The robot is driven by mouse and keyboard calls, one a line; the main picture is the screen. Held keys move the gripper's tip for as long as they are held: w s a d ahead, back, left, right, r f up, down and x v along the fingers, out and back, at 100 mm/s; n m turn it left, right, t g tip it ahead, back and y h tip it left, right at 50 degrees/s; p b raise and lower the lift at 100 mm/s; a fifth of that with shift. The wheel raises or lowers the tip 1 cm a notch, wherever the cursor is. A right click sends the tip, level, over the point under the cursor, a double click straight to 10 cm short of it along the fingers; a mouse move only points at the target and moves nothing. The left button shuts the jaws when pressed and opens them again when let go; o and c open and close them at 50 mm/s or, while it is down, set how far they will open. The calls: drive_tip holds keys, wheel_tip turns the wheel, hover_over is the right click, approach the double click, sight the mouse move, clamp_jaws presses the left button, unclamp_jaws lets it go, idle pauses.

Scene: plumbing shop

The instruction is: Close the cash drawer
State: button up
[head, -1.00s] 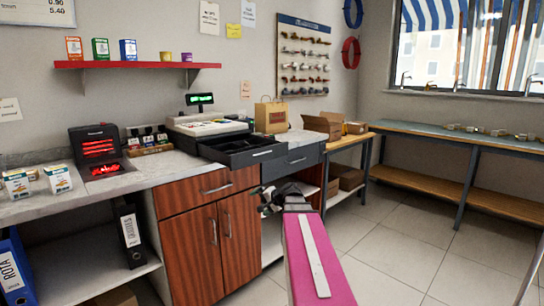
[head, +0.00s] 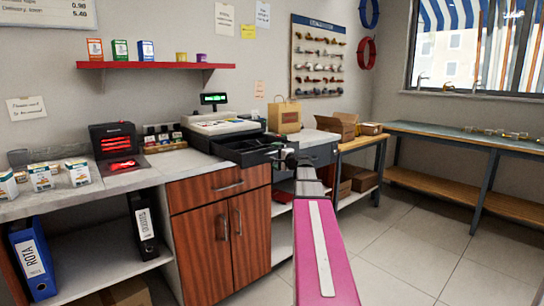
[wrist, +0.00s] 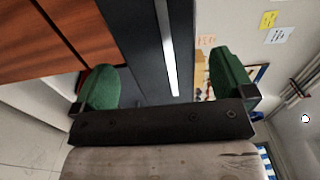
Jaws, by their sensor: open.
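The cash drawer (head: 243,148) is black and stands open under the cash register (head: 222,123), its inner compartments showing in the head view. My gripper (head: 286,154) is by the drawer's right front corner and covers part of it. In the wrist view my gripper (wrist: 165,85) has its two green fingers wide apart, with nothing held. A dark grey panel with a long silver bar (wrist: 167,45) shows beyond and between the fingers. I cannot tell whether the fingers touch anything.
The wooden cabinet (head: 222,225) with a closed drawer stands below the counter. A paper bag (head: 284,117) and an open cardboard box (head: 336,125) are right of the register. The floor (head: 420,240) at right is clear.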

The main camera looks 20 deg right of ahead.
sight(273, 155)
drive_tip(key=shift+x, duration=1.55)
